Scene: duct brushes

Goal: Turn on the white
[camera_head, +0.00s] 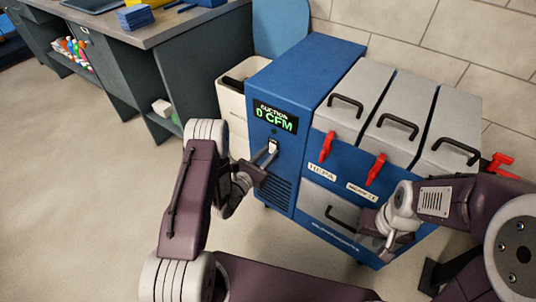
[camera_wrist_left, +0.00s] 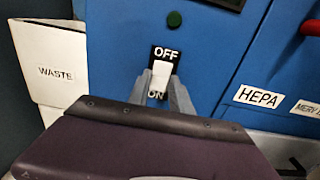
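A white rocker switch (camera_head: 272,146) sits on the blue front of the suction unit (camera_head: 300,80), below a display (camera_head: 275,117) reading "SUCTION 0 CFM". In the left wrist view the white switch (camera_wrist_left: 161,74) has "OFF" above it and "ON" below. My left gripper (camera_head: 268,152) is at the switch; its fingers stand apart, one on each side of the white lever, and I cannot tell whether they touch it. The left fingers (camera_wrist_left: 162,88) also show in the left wrist view. My right gripper (camera_head: 378,228) is by the unit's lower front drawer, its fingertips not clear.
A white waste bin (camera_wrist_left: 52,68) stands left of the unit. A grey workbench (camera_head: 150,36) is at the upper left. The floor at left is clear.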

